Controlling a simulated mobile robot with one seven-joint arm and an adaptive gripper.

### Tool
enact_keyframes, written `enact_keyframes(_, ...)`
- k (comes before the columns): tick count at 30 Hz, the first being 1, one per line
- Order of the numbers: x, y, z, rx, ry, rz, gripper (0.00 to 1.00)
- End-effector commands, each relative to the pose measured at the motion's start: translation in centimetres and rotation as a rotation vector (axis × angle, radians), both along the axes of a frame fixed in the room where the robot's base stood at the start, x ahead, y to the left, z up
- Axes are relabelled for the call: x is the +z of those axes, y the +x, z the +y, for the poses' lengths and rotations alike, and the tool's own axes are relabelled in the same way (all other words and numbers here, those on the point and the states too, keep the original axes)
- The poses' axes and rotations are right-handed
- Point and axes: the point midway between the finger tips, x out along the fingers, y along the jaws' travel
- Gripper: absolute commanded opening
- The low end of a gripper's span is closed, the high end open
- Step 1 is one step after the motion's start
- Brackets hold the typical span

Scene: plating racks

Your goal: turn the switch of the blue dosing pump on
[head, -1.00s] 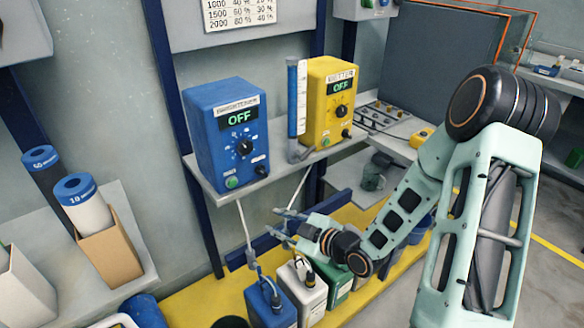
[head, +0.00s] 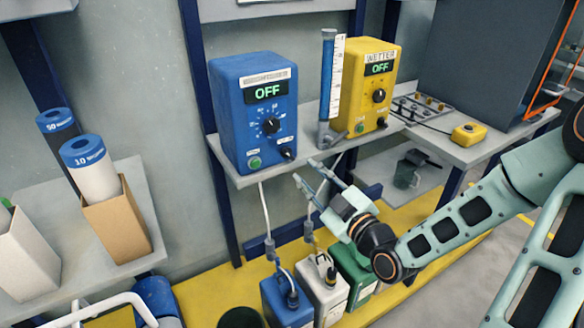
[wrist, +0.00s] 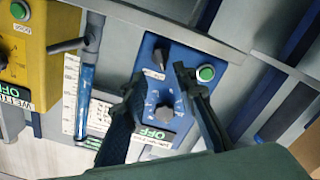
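The blue dosing pump (head: 238,112) stands on a grey shelf, and its display reads OFF. Its front has a large black dial (head: 271,125), a green button (head: 255,163) and a small black switch (head: 288,153) at the lower right. My gripper (head: 308,180) is open and empty, below and in front of the pump, apart from it. In the wrist view the blue pump (wrist: 185,62) appears upside down, with the dial (wrist: 164,113) between my open fingers (wrist: 153,88) in the picture. The switch (wrist: 160,57) and green button (wrist: 206,73) show beyond the fingertips.
A yellow pump (head: 362,85), also reading OFF, stands right of the blue one, with a blue measuring cylinder (head: 327,85) between them. Blue, white and green canisters (head: 323,296) stand below. Tubes hang under the shelf (head: 222,160).

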Motion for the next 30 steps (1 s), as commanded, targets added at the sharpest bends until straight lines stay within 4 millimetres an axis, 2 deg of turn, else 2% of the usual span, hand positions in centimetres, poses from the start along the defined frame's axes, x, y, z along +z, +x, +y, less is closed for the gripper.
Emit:
enact_keyframes(1, -0.5, 0.2, 0.2, 0.001, -0.004, -0.003, 0.26)
enact_keyframes(6, -0.1, 3.4, 2.4, 0.003, 0.002, -0.001, 0.26)
enact_keyframes(13, -0.1, 6.1, 4.2, 0.001, 0.001, 0.000, 0.26)
enact_keyframes(18, 0.0, 6.8, 4.7, 0.001, 0.001, 0.000, 0.26)
enact_keyframes(26, 0.0, 6.8, 4.7, 0.001, 0.000, 0.000, 0.26)
enact_keyframes(30, 0.0, 6.8, 4.7, 0.001, 0.000, 0.000, 0.11)
